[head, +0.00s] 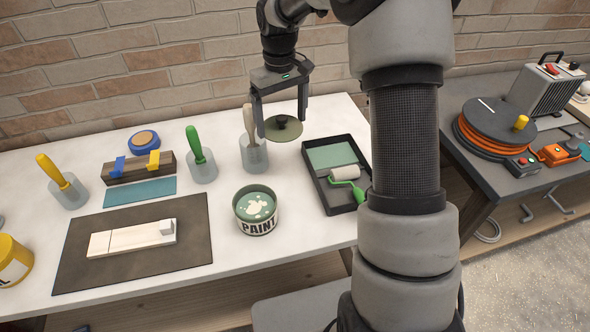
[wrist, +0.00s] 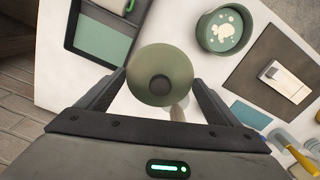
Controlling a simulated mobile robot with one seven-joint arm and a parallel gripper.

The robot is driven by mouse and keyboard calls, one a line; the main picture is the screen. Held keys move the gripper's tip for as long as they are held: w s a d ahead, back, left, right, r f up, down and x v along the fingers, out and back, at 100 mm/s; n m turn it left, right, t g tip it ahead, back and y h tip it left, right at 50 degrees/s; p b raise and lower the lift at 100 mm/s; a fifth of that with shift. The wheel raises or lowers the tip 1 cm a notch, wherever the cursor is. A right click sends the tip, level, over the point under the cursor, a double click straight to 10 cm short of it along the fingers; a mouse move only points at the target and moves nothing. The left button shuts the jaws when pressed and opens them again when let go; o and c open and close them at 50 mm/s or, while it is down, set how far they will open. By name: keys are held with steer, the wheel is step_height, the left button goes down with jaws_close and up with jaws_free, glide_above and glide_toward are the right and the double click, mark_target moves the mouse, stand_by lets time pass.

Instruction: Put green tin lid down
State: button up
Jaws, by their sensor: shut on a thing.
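The green tin lid (head: 284,128) is a round olive disc with a dark knob in its middle. My gripper (head: 283,125) is shut on the lid and holds it level above the back of the white table, in front of the brick wall. In the wrist view, the lid (wrist: 162,76) sits between the fingertips of my gripper (wrist: 160,85). The paint tin (head: 256,211), open with green paint inside, stands on the table nearer the front. It also shows in the wrist view (wrist: 224,31), apart from the lid.
A black paint tray (head: 343,205) with a roller lies right of the tin. A cup with a pale-handled tool (head: 254,153) stands close by the lid. A dark mat (head: 75,265) with wooden pieces lies left. White table (head: 300,236) shows bare between tin and tray.

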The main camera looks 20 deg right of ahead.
mark_target(285, 174)
steer(key=shift+w+d+n, duration=0.15)
steer(key=shift+w+n, duration=0.1)
steer(key=shift+n, duration=0.05)
steer(key=shift+w+d+f, duration=0.1)
steer(key=shift+f, duration=0.2)
step_height(285, 174, down, 18)
steer(key=shift+r+p, duration=0.25)
steer(key=shift+p, duration=0.05)
steer(key=shift+f, duration=0.1)
steer(key=shift+f, duration=0.15)
steer(key=o, duration=0.7)
steer(key=shift+o, duration=0.2)
